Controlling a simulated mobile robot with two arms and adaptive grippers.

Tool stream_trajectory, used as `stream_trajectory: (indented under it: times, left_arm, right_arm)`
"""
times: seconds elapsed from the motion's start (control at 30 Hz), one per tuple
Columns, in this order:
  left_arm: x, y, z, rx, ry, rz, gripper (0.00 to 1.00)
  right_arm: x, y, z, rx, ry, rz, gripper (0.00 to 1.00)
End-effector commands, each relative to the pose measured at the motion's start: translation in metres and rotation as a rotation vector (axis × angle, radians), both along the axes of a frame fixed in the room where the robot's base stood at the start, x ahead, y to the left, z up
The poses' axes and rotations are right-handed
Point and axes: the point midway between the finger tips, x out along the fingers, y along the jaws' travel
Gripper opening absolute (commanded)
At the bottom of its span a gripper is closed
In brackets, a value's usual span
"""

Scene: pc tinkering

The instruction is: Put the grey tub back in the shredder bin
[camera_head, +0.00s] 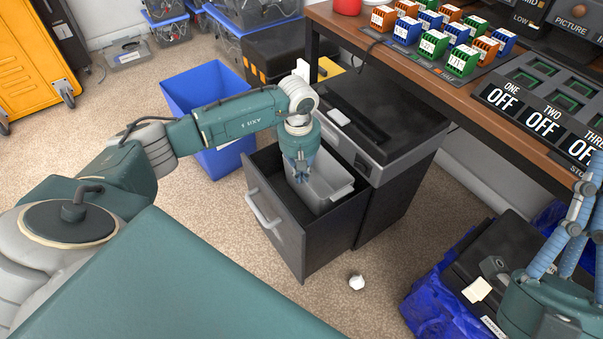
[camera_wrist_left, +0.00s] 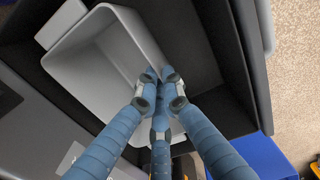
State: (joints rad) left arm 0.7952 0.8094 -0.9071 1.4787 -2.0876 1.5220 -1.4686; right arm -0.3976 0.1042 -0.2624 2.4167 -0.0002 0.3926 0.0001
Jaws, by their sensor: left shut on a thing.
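The grey tub (camera_head: 332,184) is inside the pulled-out shredder bin (camera_head: 277,228), its rim near the height of the bin's walls. I cannot tell whether its bottom rests on the bin floor. My left gripper (camera_head: 300,178) reaches down from above and is shut on the tub's wall. In the left wrist view the fingertips (camera_wrist_left: 160,82) meet at the wall of the tub (camera_wrist_left: 92,62), which looks empty, with the bin's dark inside beside it. My right gripper (camera_head: 572,235) is at the right edge, partly cut off, its fingers pointing up.
The shredder (camera_head: 385,120) stands behind the bin, beside the wooden desk (camera_head: 410,75). A blue open box (camera_head: 205,90) stands left of the bin. A crumpled white scrap (camera_head: 356,282) lies on the carpet. A blue-lined crate (camera_head: 428,310) is at lower right.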

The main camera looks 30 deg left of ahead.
Motion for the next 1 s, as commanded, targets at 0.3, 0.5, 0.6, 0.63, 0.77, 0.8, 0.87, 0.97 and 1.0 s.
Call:
stream_trajectory:
  times: [0.3,0.5,0.6,0.63,0.77,0.8,0.87,0.97,1.0]
  left_arm:
    - [0.0,0.0,0.0,0.0,0.0,0.001,0.25]
    - [0.0,0.0,0.001,0.0,0.0,0.0,0.25]
    - [0.0,0.001,0.007,0.001,-0.001,0.0,0.25]
    - [0.0,0.001,0.01,0.0,-0.002,0.001,0.25]
    - [0.0,0.001,0.027,0.001,-0.004,-0.001,0.25]
    - [0.0,0.001,0.033,0.001,-0.003,-0.001,0.25]
    - [-0.001,0.001,0.042,0.0,-0.002,-0.001,0.25]
    - [-0.002,0.001,0.057,0.002,-0.003,0.0,0.25]
    - [-0.002,0.002,0.063,0.002,-0.003,0.001,0.25]
  right_arm:
    - [-0.001,0.0,0.001,0.002,-0.006,0.001,0.0]
    - [0.0,0.0,0.001,0.001,0.0,0.001,0.0]
    - [0.01,0.002,-0.007,-0.015,0.055,-0.002,0.0]
    - [0.014,0.002,-0.011,-0.023,0.079,-0.004,0.0]
    - [0.032,0.005,-0.031,-0.057,0.198,-0.01,0.0]
    - [0.037,0.005,-0.039,-0.069,0.24,-0.012,0.0]
    - [0.045,0.006,-0.052,-0.087,0.305,-0.016,0.0]
    - [0.056,0.006,-0.074,-0.118,0.411,-0.022,0.0]
    - [0.06,0.006,-0.083,-0.13,0.454,-0.025,0.0]
